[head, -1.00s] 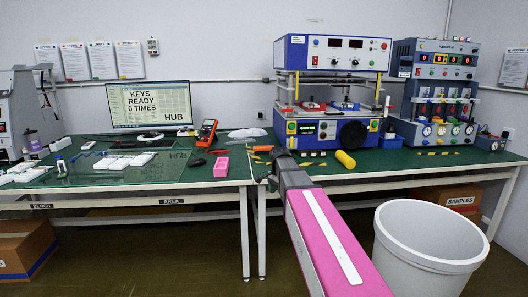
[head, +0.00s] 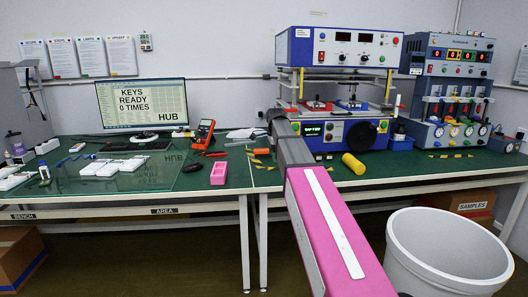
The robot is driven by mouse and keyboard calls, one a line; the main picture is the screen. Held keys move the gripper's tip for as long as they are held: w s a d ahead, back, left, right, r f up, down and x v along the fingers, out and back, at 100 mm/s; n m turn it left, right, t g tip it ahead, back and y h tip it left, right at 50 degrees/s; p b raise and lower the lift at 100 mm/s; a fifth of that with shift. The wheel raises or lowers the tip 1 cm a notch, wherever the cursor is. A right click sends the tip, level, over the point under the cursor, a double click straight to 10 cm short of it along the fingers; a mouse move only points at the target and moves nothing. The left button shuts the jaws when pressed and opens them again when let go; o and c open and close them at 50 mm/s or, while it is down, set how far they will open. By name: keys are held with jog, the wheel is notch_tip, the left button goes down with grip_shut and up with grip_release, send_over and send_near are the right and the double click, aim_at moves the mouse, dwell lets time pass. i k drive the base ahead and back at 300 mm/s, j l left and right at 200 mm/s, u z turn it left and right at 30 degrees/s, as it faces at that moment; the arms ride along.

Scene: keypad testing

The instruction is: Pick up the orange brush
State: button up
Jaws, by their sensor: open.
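A small orange piece (head: 260,151) lies on the green table, just left of my arm. It may be the orange brush, but it is too small to make out bristles or a handle. My arm reaches forward over the table edge, and my gripper (head: 274,115) is at its far end, open, in front of the left side of the blue test machine. Its fingers are hard to make out from behind. The orange piece is below and slightly left of the gripper in the picture, and the two appear apart.
A yellow cylinder (head: 354,164) lies right of my arm. A pink tray (head: 219,174), a red multimeter (head: 204,133) and a black mouse (head: 193,168) are to the left. The blue test machine (head: 337,92) stands behind. A white bin (head: 447,245) stands on the floor at right.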

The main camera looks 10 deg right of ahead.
aim_at(258, 153)
jog(key=i, duration=1.1)
